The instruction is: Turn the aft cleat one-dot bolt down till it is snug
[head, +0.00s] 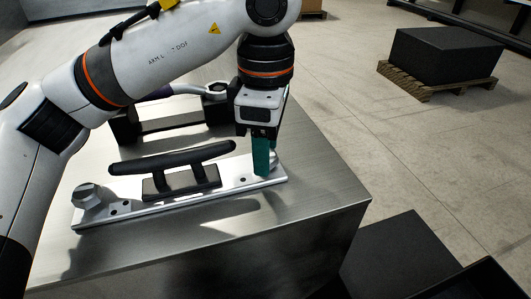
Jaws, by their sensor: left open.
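The cleat (170,160) is a black horned bar on a bright metal strip (215,200) lying on the steel bench top. A large hex-headed bolt (88,196) stands at the strip's left end, with two dark spots on the strip beside it. Another bolt (275,158) is at the right end, partly hidden by my left gripper (262,172). That gripper points down with its teal fingers at this right-end bolt. It is open; whether it touches the bolt I cannot tell. My right gripper is not in view.
A wrench with a ring end (214,89) lies across a black rack (120,128) behind the cleat, partly behind my arm. The steel bench (330,190) has bare room right of the strip. A black block (445,55) sits on a pallet on the floor.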

